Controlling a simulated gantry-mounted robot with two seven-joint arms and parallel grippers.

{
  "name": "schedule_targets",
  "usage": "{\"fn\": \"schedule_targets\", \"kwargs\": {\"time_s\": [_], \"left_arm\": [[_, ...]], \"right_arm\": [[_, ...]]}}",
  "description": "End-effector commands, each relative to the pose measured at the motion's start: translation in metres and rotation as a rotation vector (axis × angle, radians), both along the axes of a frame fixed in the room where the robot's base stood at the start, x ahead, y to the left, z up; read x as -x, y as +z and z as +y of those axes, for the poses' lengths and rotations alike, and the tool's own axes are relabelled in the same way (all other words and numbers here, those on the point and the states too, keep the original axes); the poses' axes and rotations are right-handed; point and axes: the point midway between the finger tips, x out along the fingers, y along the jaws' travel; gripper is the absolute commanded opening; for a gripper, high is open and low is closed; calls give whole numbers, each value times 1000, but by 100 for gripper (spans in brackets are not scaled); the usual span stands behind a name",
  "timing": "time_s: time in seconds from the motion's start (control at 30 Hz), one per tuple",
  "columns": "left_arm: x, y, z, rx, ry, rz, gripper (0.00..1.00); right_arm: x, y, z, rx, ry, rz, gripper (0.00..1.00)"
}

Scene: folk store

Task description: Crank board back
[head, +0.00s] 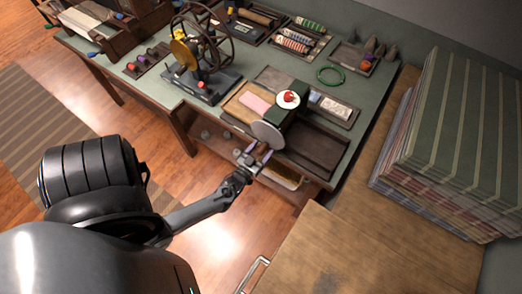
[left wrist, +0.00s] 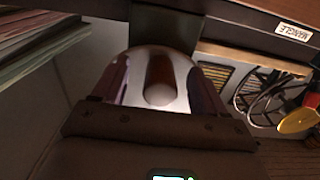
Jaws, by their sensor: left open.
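The mangle stands at the front edge of the green table, with a dark green upright block (head: 284,113) over a wooden board bearing a pink cloth (head: 257,103). A grey crank disc (head: 267,134) is on the block's front. My left gripper (head: 252,156) is just in front of the disc. In the left wrist view, the shiny disc (left wrist: 135,75) faces me and its brown crank handle (left wrist: 159,75) points between my open fingers. I see no clear grip on the handle. My right gripper is not in view.
A dark tray (head: 314,148) lies right of the block. A spoked wheel device (head: 205,60) stands to the left. Folded striped cloths (head: 455,140) are stacked at right. A "MANGLE" label (left wrist: 294,32) shows on the table edge. Open floor lies in front.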

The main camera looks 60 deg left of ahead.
Motion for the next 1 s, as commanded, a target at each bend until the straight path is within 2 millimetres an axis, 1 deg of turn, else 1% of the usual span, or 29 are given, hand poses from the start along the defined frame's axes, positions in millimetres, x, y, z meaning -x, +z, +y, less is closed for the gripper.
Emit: {"fn": "schedule_targets", "kwargs": {"time_s": [0.23,1.0], "left_arm": [[8,1,-4,1,0,2,72],[62,1,-34,0,0,1,72]], "right_arm": [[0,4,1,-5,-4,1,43],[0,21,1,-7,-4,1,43]]}}
